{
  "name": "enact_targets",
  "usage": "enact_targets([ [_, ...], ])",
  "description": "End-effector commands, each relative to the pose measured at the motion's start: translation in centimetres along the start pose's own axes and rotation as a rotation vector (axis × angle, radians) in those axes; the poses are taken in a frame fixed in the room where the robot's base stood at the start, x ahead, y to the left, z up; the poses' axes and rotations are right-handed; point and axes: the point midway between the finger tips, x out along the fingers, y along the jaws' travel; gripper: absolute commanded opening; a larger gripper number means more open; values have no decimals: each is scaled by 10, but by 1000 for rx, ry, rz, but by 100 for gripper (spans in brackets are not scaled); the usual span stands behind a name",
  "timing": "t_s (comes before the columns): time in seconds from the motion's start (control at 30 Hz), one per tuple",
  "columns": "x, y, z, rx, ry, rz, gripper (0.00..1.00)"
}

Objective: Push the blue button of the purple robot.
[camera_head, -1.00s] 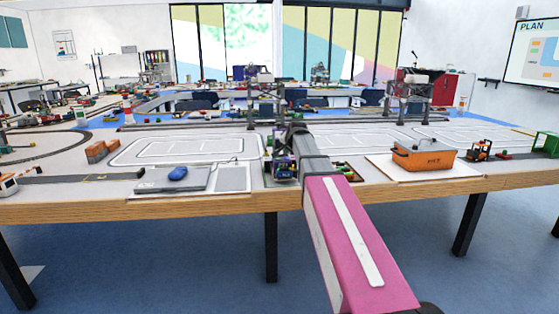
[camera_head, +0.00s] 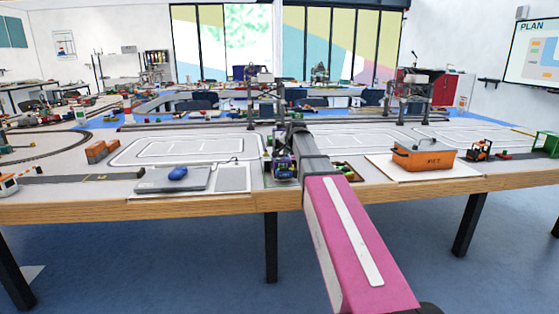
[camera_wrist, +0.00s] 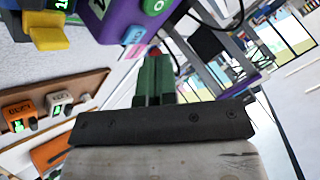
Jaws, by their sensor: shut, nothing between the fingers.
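The purple robot (camera_wrist: 120,22) shows at the top of the wrist view, partly cut off by the frame edge. Its blue button (camera_wrist: 134,35) is on its lower edge there, with a green round button (camera_wrist: 153,6) beside it. My gripper (camera_wrist: 155,62) is shut and empty, its dark green fingers pointing up toward the robot. The fingertips lie just below and right of the blue button in the picture; I see a gap and no contact. In the head view the purple robot (camera_head: 283,168) is small and partly hidden by my arm, which also hides the gripper.
In the wrist view, a yellow-footed block (camera_wrist: 45,35) is at upper left, and orange and white display units (camera_wrist: 60,103) are at left.

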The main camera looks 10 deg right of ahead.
Motion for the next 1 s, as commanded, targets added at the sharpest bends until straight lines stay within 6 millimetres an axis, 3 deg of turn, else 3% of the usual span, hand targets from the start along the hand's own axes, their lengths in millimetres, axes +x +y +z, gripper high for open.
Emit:
enact_targets([
  [1.0, 6, 5, 5, 0, 0, 0, 0],
])
